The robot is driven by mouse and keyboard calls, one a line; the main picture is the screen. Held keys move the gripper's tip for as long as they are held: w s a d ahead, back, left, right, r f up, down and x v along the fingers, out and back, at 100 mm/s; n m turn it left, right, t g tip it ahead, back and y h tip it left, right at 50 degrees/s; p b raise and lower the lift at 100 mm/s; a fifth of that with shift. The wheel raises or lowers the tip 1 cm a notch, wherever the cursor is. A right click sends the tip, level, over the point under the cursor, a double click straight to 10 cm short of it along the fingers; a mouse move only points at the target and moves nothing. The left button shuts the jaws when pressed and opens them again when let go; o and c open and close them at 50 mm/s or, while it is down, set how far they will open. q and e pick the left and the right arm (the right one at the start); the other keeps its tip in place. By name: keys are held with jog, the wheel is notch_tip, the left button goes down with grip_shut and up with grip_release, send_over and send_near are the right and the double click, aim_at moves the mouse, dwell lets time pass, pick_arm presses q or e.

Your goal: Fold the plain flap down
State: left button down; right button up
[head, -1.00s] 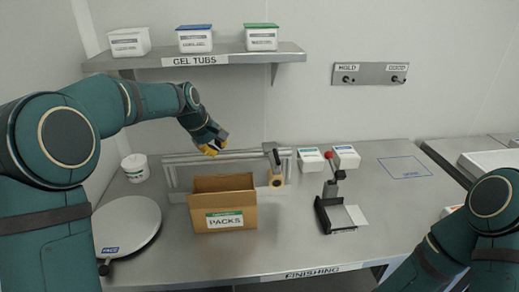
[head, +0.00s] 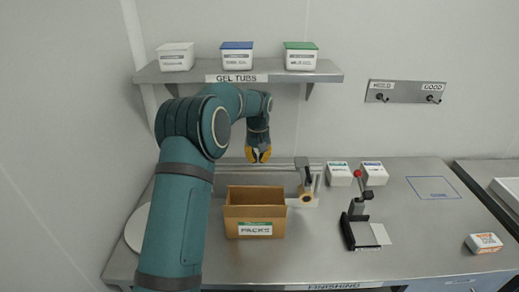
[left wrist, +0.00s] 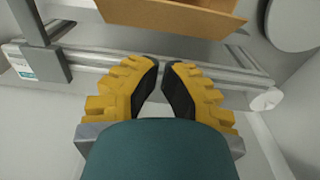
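The brown cardboard carton (head: 237,225) labelled PACKS stands on the bench. Its top is open, and I see its upright panels; which is the plain flap I cannot tell. The carton also shows at the top of the left wrist view (left wrist: 170,15), with one brown panel edge facing my gripper. My left gripper (head: 258,160) has yellow fingers with black pads and hangs above and behind the carton, near the rail, touching nothing. In the left wrist view (left wrist: 160,66) its fingertips are a narrow gap apart, with nothing between them. My right gripper is not in view.
A metal rail (left wrist: 215,78) with a clamp-like stand (head: 306,180) runs behind the carton. A shelf (head: 300,76) with several tubs hangs above. A round plate (head: 133,232) is at left, partly hidden by my arm. A black device (head: 359,225) stands right; bench beyond is mostly free.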

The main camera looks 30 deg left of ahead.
pick_arm(q)
notch_tip(320, 180, down, 4)
jog(key=shift+w+r, duration=0.1)
jog(key=shift+r, duration=0.1)
jog(key=shift+s+d+f, duration=0.25)
jog(key=shift+s+f, duration=0.15)
jog(key=shift+f, duration=0.2)
jog(key=shift+s+d+f, duration=0.25)
jog(key=shift+s+f, duration=0.15)
jog(key=shift+f, duration=0.15)
jog(key=shift+s+d+f, duration=0.15)
jog(key=shift+s+f, duration=0.15)
jog(key=shift+f, duration=0.1)
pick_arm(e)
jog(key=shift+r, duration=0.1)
